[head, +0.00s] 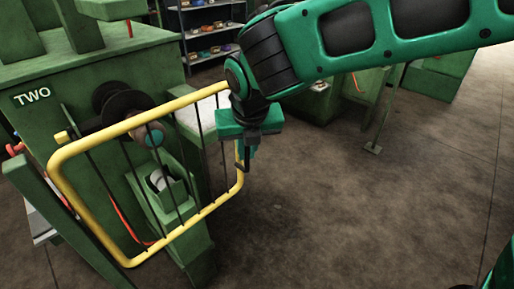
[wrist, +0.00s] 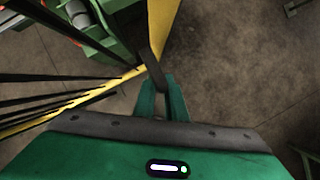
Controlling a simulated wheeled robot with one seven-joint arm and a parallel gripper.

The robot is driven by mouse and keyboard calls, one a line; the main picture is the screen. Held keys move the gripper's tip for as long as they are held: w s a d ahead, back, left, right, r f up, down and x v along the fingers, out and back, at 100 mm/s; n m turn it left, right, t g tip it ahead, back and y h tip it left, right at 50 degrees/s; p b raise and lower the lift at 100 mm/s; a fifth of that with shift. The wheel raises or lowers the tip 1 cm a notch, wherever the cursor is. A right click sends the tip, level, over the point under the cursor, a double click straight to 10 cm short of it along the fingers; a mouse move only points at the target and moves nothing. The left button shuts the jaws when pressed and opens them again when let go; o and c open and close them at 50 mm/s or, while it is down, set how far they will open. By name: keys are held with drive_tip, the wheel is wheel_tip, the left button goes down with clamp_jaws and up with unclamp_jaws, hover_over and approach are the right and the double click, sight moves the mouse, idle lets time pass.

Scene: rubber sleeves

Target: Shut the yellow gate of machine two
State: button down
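The yellow gate (head: 105,134) of machine two (head: 38,130) is a tube frame with thin dark vertical bars. It stands swung out from the green machine front, which bears the label TWO (head: 32,96). My gripper (head: 245,158) is at the gate's right upright, away from the machine. In the wrist view, my gripper (wrist: 164,88) has its two green fingers on either side of the gate's dark handle (wrist: 154,62), which fills the gap between them. The yellow upright (wrist: 160,22) runs just beyond. The fingertips' contact is partly hidden.
Behind the gate, the machine holds a dark round chuck (head: 120,102) and a green tray-like part (head: 165,190). Shelves with small items (head: 208,30) stand at the back. Bare brown floor (head: 340,215) is clear to the right of the gate.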

drive_tip(key=shift+w+a, duration=0.3)
drive_tip(key=shift+w, duration=0.05)
drive_tip(key=shift+w+r, duration=0.1)
drive_tip(key=c, duration=1.8)
unclamp_jaws()
drive_tip(key=shift+d, duration=0.1)
drive_tip(key=v, duration=1)
drive_tip(key=shift+s+d+r, duration=0.1)
drive_tip(key=shift+s+r, duration=0.1)
drive_tip(key=shift+d, duration=0.1)
